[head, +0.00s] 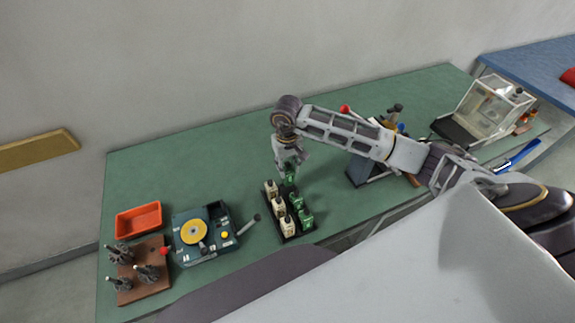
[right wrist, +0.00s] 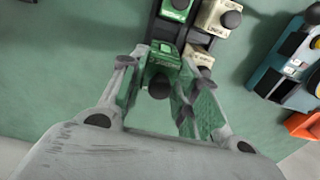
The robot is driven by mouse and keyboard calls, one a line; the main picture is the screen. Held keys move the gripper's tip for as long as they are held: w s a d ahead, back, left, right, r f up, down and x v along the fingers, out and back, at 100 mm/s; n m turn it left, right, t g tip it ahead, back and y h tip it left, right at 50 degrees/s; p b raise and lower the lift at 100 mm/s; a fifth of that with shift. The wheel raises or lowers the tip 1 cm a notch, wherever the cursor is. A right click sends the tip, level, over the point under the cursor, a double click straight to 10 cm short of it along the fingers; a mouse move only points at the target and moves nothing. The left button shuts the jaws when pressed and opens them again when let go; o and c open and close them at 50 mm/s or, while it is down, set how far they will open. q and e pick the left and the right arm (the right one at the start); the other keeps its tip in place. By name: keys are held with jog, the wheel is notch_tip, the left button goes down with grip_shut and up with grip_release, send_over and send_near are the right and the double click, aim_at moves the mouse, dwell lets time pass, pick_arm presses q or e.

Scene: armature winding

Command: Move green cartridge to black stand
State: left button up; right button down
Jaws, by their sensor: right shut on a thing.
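My right gripper (head: 290,164) is shut on a green cartridge (head: 291,176) at the far end of the black stand (head: 299,237). In the right wrist view, this cartridge (right wrist: 161,66) sits between the two fingers, in line with the stand's green row. I cannot tell whether it is seated or just above the stand. Two more green cartridges stand in the right row, one at the middle (head: 297,201) and one at the near end (head: 306,219). Cream cartridges (head: 278,207) fill the left row. My left gripper is not in view.
Left of the stand is a blue device with a yellow disc (head: 193,231) and a lever. Beyond it are an orange bin (head: 139,220) and a brown board (head: 155,291) with dark metal parts. A clear box (head: 487,108) stands far right. The green table (head: 220,170) behind the stand is clear.

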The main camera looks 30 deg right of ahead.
aim_at(288, 178)
jog(key=shift+f+b, duration=0.65)
jog(key=shift+f, duration=1.35)
jog(key=shift+f+b, duration=1.3)
jog(key=c, duration=1)
grip_release()
jog(key=shift+o, duration=0.2)
jog(key=shift+r, duration=0.1)
jog(key=shift+r+p, duration=0.8)
jog(key=shift+r, duration=1.35)
